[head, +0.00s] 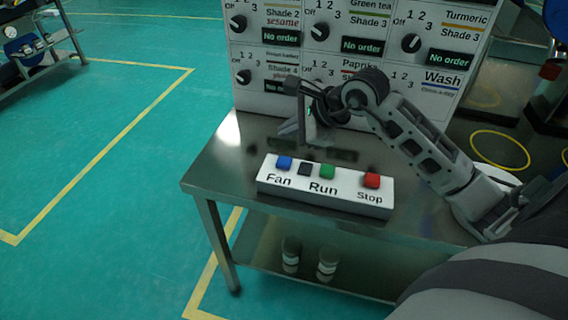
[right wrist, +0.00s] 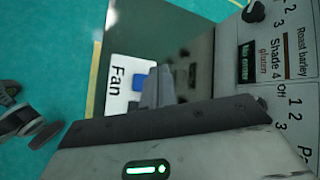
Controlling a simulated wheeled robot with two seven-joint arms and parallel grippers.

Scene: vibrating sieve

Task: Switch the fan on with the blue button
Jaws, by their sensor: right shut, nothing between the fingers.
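The blue button (head: 284,162) sits at the left end of a white control box (head: 330,204), above the word Fan. In the right wrist view the blue button (right wrist: 141,82) shows beside my fingers, partly hidden by them. My right gripper (head: 298,138) points down behind the box, near the blue button. It is shut and empty; its fingers (right wrist: 157,86) show together in the wrist view. I cannot tell whether they touch the button. A grey and dark piece (right wrist: 32,128) at the wrist view's left edge looks like my left gripper; its jaws are unclear.
The metal table (head: 222,171) is clear at left. A white panel (head: 258,107) with knobs and displays stands behind. Two jars are on the lower shelf.

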